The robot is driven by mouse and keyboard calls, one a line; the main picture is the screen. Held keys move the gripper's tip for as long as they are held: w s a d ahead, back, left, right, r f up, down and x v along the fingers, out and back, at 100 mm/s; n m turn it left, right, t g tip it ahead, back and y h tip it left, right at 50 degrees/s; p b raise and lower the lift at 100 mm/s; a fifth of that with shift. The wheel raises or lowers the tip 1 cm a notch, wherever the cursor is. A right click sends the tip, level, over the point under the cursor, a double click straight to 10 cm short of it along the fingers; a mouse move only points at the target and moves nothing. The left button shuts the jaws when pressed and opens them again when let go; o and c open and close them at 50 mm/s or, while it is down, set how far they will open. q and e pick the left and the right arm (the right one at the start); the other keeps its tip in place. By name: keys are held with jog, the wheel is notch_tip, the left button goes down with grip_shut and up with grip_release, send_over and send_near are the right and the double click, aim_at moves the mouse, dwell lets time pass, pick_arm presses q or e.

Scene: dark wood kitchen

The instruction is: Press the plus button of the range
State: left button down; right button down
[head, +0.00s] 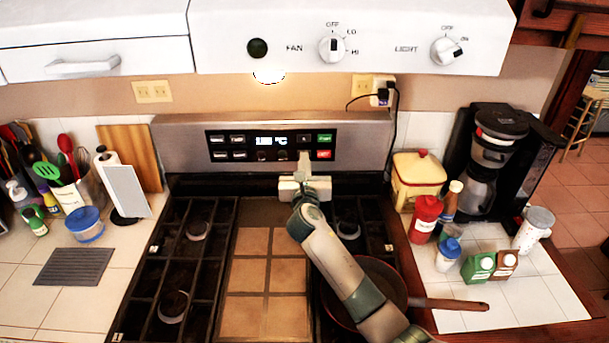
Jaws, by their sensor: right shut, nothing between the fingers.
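The range (175,134) stands in the middle of the head view, with a dark control panel (268,146) on its upright back. The panel has a lit display, grey buttons on the left, and a green (324,138) and a red button (323,154) on the right. My right gripper (304,156) is shut and empty, with its fingertips at the panel just right of the display. They cover part of the lower button row there. The plus sign is too small to read, and I cannot tell whether the fingertips touch a button. My left gripper is not in view.
A frying pan (375,284) sits on the right burners beneath my right arm, its handle pointing right. A white range hood (385,37) overhangs the panel. Bottles, a canister (419,174) and a coffee maker (485,160) crowd the right counter. Utensils and a paper towel stand are at left.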

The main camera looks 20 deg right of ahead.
aim_at(304, 139)
jog(key=b+x, duration=0.5)
jog(key=x, duration=0.2)
jog(key=shift+w+f, duration=0.2)
jog(key=shift+w+d+r+b, duration=0.1)
jog(key=shift+w+d+b, duration=0.05)
jog(key=shift+w+b, duration=0.2)
